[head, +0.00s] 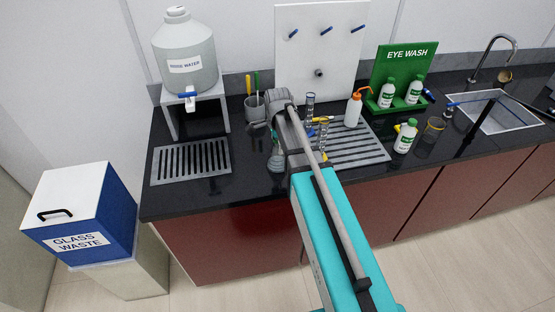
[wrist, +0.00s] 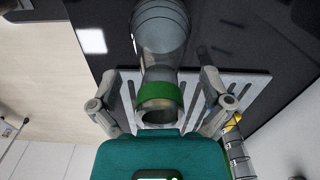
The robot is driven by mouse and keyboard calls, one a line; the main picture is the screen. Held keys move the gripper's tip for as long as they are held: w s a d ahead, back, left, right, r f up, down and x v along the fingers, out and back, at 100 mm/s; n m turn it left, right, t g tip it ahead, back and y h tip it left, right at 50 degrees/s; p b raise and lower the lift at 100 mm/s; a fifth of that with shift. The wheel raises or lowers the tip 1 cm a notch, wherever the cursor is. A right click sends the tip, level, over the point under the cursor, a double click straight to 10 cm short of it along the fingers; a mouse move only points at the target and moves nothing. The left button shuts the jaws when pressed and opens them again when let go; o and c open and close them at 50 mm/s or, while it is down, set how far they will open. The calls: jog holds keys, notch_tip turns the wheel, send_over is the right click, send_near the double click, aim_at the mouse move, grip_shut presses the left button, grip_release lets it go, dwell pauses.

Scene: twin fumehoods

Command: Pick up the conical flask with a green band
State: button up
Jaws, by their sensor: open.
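The conical flask with a green band is clear glass; in the wrist view its neck and green band (wrist: 160,96) lie between my open fingers, with its wider body (wrist: 160,35) beyond. My gripper (wrist: 159,84) is open, one finger on each side of the neck, with a visible gap to each. In the head view a glass flask (head: 276,161) shows on the black counter just left of my arm, partly covered by it. My gripper is mostly hidden there behind my arm.
A slotted drain mat (head: 355,148) lies right of the flask, with a measuring cylinder (head: 310,104) and a wash bottle (head: 353,109) nearby. A pen cup (head: 254,108) stands behind. Another grille (head: 192,158) lies left. The counter's front edge is close.

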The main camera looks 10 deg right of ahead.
dwell(0.4)
grip_shut()
dwell(0.4)
